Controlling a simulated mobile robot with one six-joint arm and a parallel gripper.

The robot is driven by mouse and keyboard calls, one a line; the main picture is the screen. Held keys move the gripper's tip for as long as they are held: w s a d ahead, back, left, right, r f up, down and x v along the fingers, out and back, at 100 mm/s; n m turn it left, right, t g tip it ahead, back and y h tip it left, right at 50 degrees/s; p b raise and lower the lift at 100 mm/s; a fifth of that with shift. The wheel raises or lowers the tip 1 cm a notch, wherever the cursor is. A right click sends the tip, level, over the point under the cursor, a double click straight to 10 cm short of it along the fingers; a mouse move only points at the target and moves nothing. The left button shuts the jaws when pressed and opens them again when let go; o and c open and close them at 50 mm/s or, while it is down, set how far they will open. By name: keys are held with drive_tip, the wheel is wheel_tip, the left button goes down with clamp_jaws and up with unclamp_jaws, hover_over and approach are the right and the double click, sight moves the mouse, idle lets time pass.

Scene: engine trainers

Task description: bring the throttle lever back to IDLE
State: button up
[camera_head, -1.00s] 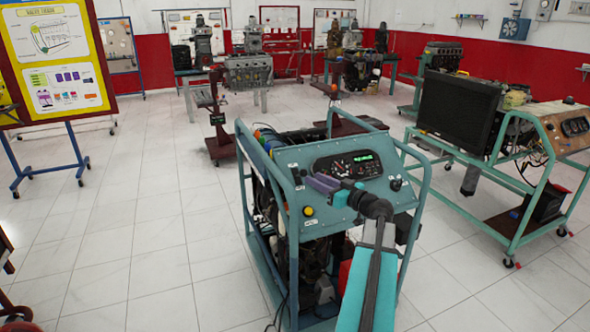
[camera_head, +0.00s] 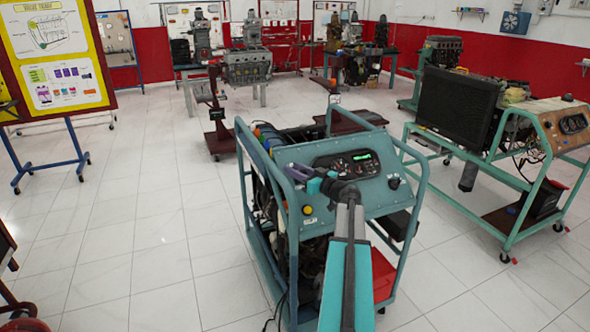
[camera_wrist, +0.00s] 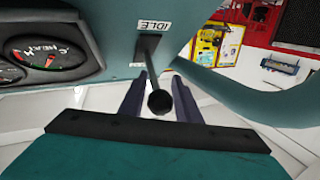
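The throttle lever (camera_wrist: 159,102) shows in the wrist view as a thin stem with a dark ball knob. Its stem rises from the teal panel (camera_wrist: 105,42) close to the IDLE label (camera_wrist: 154,26), which appears upside down. My gripper (camera_wrist: 160,77) has its two purple fingers on either side of the lever. The fingers are apart, with a visible gap on the right of the stem; contact on the left is unclear. In the head view my gripper (camera_head: 297,174) is at the left part of the engine trainer's panel (camera_head: 375,195), and the lever cannot be made out there.
The trainer's frame tube (camera_wrist: 235,92) curves close on the right in the wrist view. A gauge (camera_wrist: 47,52) is on the left. Another trainer (camera_head: 540,125) stands to the right in the head view. Open tiled floor (camera_head: 130,230) lies to the left.

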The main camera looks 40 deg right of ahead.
clamp_jaws()
drive_tip(key=shift+f+b, duration=0.2)
drive_tip(key=shift+b, duration=0.5)
drive_tip(key=t+b, duration=0.1)
drive_tip(key=b, duration=0.6)
drive_tip(key=n+t+b, duration=0.1)
drive_tip(key=b, duration=0.6)
drive_tip(key=shift+s+a+f, duration=0.1)
drive_tip(key=shift+s+f, duration=0.1)
drive_tip(key=shift+s, duration=0.2)
drive_tip(key=t+b, duration=0.1)
drive_tip(key=b, duration=0.5)
drive_tip(key=f+n+t+b, duration=0.1)
drive_tip(key=b, duration=0.5)
drive_tip(key=shift+s+a+y, duration=0.15)
drive_tip(key=shift+s+y, duration=0.15)
drive_tip(key=shift+y, duration=0.1)
drive_tip(key=shift+s+r+t+b, duration=0.15)
drive_tip(key=shift+t+b, duration=0.15)
drive_tip(key=shift+b, duration=0.7)
drive_tip(key=shift+a, duration=0.1)
unclamp_jaws()
